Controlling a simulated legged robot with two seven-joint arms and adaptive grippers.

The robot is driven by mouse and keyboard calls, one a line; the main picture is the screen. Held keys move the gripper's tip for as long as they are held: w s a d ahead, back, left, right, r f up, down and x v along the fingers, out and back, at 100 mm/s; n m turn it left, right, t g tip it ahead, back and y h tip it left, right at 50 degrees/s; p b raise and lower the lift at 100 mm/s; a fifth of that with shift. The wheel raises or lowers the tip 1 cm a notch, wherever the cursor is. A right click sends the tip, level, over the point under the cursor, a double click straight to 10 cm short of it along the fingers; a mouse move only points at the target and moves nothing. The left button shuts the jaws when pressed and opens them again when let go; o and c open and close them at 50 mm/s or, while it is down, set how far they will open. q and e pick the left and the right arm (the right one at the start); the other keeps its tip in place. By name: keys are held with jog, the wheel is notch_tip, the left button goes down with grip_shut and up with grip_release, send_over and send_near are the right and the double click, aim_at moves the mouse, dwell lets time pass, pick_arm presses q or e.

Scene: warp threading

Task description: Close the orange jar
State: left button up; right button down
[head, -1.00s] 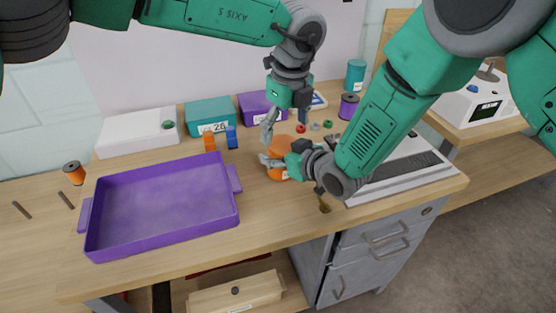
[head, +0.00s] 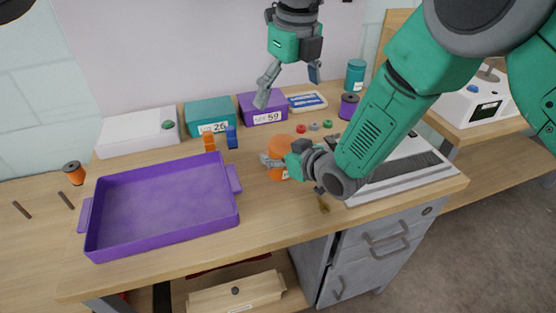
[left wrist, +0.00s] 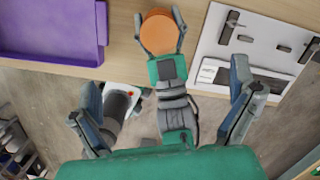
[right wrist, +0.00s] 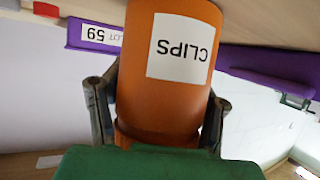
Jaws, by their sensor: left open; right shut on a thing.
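The orange jar (head: 281,144) stands upright on the table. Its "CLIPS" label (right wrist: 180,48) appears upside down in the right wrist view. An orange disc-shaped top (left wrist: 158,33) covers the jar in the left wrist view. A rim line shows near that end in the right wrist view; whether the lid is fully tight I cannot tell. My right gripper (head: 275,165) is shut around the jar's sides, one finger on each side. My left gripper (head: 288,86) is open and empty, above the jar and apart from it.
A purple tray (head: 163,251) lies left of the jar. Teal (head: 207,110) and purple (head: 262,104) boxes stand behind. A grey-white device (head: 405,180) lies right. The table's front edge is close.

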pick_arm(q)
jog(key=shift+s+r, duration=0.15)
jog(key=shift+r, duration=1.2)
jog(key=shift+d, duration=0.1)
pick_arm(e)
jog(key=shift+c, duration=2)
grip_release()
jog(key=v, duration=1.2)
jog(key=shift+f, duration=0.15)
